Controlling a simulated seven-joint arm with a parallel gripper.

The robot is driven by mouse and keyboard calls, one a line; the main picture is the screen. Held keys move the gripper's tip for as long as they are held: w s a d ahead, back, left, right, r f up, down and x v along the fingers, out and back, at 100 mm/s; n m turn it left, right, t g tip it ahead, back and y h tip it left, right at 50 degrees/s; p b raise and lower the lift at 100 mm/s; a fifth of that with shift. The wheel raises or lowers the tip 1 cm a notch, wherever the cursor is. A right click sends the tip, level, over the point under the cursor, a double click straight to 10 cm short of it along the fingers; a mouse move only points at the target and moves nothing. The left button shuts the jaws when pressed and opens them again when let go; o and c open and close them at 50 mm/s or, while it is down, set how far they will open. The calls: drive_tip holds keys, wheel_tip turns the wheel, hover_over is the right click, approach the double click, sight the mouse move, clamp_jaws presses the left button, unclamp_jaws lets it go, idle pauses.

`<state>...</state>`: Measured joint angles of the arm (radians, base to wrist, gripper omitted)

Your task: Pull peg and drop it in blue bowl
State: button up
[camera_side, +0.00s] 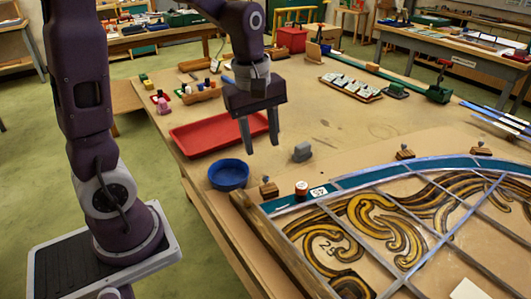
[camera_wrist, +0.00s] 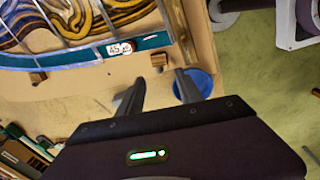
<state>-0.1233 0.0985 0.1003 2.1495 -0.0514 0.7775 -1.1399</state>
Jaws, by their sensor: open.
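My gripper (camera_side: 262,146) is open and empty, pointing down above the table, behind the blue bowl and the panel edge. In the wrist view its two fingers (camera_wrist: 159,78) are apart with nothing between them. The blue bowl (camera_side: 229,175) stands on the table at the panel's near left corner and looks empty; the wrist view shows it partly behind a finger (camera_wrist: 207,82). A small wooden peg with a dark knob (camera_side: 268,189) is at the panel's corner, right of the bowl; it also shows in the wrist view (camera_wrist: 158,60). Similar pegs stand along the blue-green border (camera_side: 404,154) (camera_side: 480,150).
A grey block (camera_side: 302,153) stands right of my gripper. A red tray (camera_side: 220,131) lies behind the bowl. The table's middle is fairly clear.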

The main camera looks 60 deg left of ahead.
sight(265, 176)
drive_tip(key=w+a+f+n, duration=0.1)
drive_tip(key=f, duration=0.1)
drive_tip(key=w+a+f+n+g, duration=0.1)
drive_tip(key=f+n, duration=0.1)
drive_tip(key=w+a+f+n, duration=0.1)
drive_tip(key=f+n, duration=0.1)
drive_tip(key=shift+f, duration=0.2)
wheel_tip(265, 176, down, 7)
drive_tip(key=shift+r, duration=0.15)
clamp_jaws()
drive_tip(key=c, duration=0.8)
unclamp_jaws()
clamp_jaws()
drive_tip(key=shift+c, duration=0.2)
unclamp_jaws()
drive_tip(key=shift+r, duration=0.15)
clamp_jaws()
drive_tip(key=shift+r, duration=1.6)
